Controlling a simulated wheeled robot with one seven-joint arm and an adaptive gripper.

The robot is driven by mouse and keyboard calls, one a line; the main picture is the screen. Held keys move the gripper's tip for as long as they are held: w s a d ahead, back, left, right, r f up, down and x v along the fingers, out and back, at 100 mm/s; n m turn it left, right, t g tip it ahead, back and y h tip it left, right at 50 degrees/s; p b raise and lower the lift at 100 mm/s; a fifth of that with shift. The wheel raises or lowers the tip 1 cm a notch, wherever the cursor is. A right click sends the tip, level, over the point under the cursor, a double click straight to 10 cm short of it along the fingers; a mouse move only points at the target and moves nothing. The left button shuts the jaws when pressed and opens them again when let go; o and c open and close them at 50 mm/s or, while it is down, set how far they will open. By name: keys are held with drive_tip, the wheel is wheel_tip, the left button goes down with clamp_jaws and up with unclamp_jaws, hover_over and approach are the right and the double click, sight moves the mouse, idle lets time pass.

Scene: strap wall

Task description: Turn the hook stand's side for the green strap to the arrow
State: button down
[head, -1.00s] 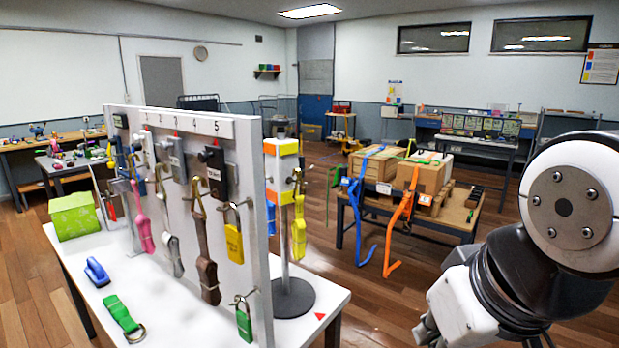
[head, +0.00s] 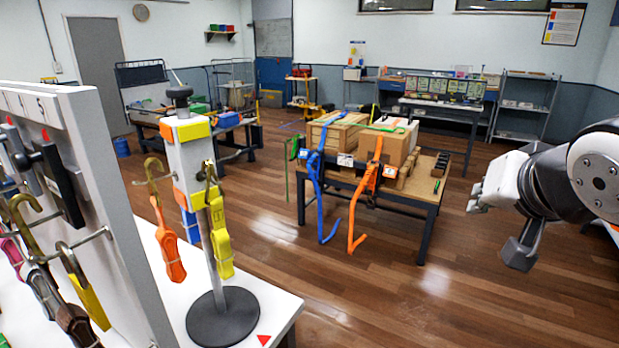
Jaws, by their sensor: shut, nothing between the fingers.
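The hook stand (head: 188,160) is upright on a round dark base (head: 222,316) at the white table's right end. Its white head has orange markings on the left face and yellow on the right face. An orange strap (head: 168,240) hangs from the left hook and a yellow strap (head: 221,238) from the right-front hook. A blue strap (head: 190,222) shows partly behind. No green side shows. The red arrow (head: 264,339) is on the table near the base, nearer the yellow face. My gripper (head: 518,254) is shut and empty at the right, well away from the stand.
A white panel (head: 112,210) with hooks and straps stands close left of the stand. A wooden table (head: 398,208) carries boxes with blue and orange straps, and a green strap (head: 287,165) hangs at its left. The floor (head: 400,300) between is clear.

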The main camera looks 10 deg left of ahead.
drive_tip(key=w+a+t+y+b, duration=0.2)
drive_tip(key=w+a+y, duration=0.6)
drive_tip(key=w+a, duration=0.5)
drive_tip(key=s+a+f+g+y, duration=0.1)
drive_tip(key=s+a+g+y, duration=0.1)
drive_tip(key=a, duration=1.1)
drive_tip(key=s+a+f+g+y, duration=0.2)
drive_tip(key=a+y, duration=0.4)
drive_tip(key=a, duration=0.7)
drive_tip(key=shift+s+n+g+b, duration=0.4)
drive_tip(key=shift+s+g, duration=0.45)
drive_tip(key=shift+g, duration=0.25)
drive_tip(key=shift+a, duration=0.1)
